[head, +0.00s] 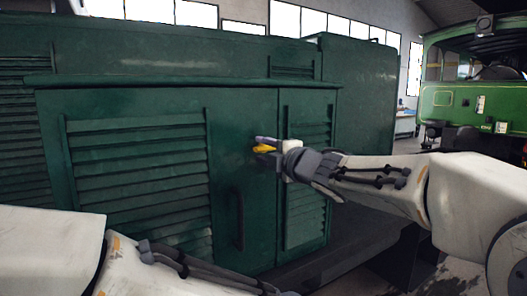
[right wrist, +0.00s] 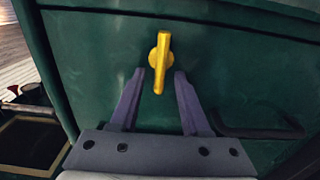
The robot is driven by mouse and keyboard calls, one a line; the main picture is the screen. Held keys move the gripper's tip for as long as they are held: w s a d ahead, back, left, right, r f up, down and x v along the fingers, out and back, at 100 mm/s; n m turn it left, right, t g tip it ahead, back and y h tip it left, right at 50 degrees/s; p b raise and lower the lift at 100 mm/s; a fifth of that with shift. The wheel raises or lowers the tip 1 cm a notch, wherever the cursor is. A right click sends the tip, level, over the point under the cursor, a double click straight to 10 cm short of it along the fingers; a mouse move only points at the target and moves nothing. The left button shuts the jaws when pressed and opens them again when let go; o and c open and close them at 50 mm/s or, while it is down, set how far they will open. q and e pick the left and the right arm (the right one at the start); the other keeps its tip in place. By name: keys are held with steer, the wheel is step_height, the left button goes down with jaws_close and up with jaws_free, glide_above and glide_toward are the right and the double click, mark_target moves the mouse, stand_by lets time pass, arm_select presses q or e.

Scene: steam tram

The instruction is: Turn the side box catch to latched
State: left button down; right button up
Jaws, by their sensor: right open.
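The side box catch is a yellow bar on a round yellow boss, on the dark green door (head: 225,150). In the head view the catch (head: 264,149) shows beside my right gripper (head: 267,144), its bar looking roughly level. In the right wrist view the catch (right wrist: 160,62) stands upright in the picture. There my right gripper (right wrist: 159,74) is open, its purple fingers apart, with the lower end of the bar between the fingertips. I see no contact. My left arm shows at the lower left, but its gripper is out of the picture.
A dark door handle (head: 239,219) is below the catch; it also shows in the right wrist view (right wrist: 262,132). Louvred panels (head: 140,185) lie left and right of the catch. A dark ledge (head: 330,255) runs along the base. A light green vehicle (head: 460,100) stands at the far right.

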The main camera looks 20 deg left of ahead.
steer(key=b+v, duration=0.1)
steer(key=v, duration=0.9)
steer(key=shift+d+b, duration=0.2)
steer(key=shift+b, duration=0.2)
steer(key=shift+s, duration=0.15)
steer(key=s+d+f+m+g+h+p, duration=0.1)
steer(key=s+d+f+m+h+p, duration=0.1)
steer(key=s+d+f+m+h, duration=0.35)
steer(key=s+d+f+m+g+h+p, duration=0.1)
steer(key=s+d+f+m+h+p, duration=0.2)
steer(key=d+f+m, duration=0.5)
steer(key=s+d+f+m+g+h+p, duration=0.1)
steer(key=s+d+f+m+g+h, duration=0.1)
steer(key=s+f, duration=0.4)
steer(key=s+d+f+m+g+h+p, duration=0.1)
steer(key=s+d+f+m+g, duration=0.3)
steer(key=s, duration=1)
step_height(320, 180, down, 3)
steer(key=m+g+h, duration=0.1)
steer(key=g, duration=0.2)
steer(key=shift+m+h+p, duration=0.3)
steer(key=shift+m+h, duration=0.05)
steer(key=shift+d, duration=0.15)
